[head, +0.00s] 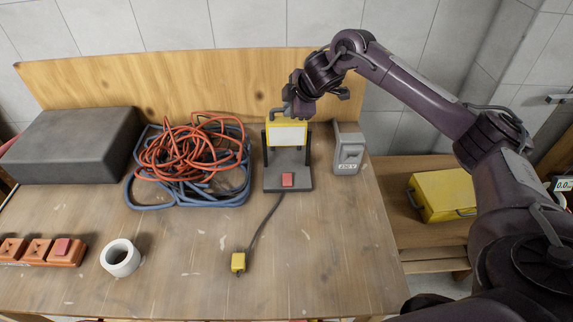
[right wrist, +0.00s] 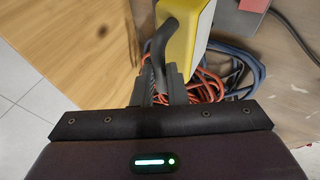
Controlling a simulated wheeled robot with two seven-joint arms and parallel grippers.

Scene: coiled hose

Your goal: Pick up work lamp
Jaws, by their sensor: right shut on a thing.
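The work lamp (head: 287,134) has a yellow frame, a white panel, dark side posts and a grey base with a red switch. It stands upright at the back middle of the workbench. A dark cord runs from its base to a yellow plug (head: 238,262). My right gripper (head: 289,107) is at the top of the lamp, shut on its grey handle. In the right wrist view the fingers (right wrist: 160,90) close around the handle bar, beside the yellow lamp housing (right wrist: 184,30). My left gripper is not in view.
Left of the lamp lie coiled orange and blue hoses or cables (head: 190,160) and a dark grey box (head: 72,145). A grey socket box (head: 348,152) stands close on the right. A white tape roll (head: 120,258) and an orange power strip (head: 40,250) lie at front left. The front right bench is clear.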

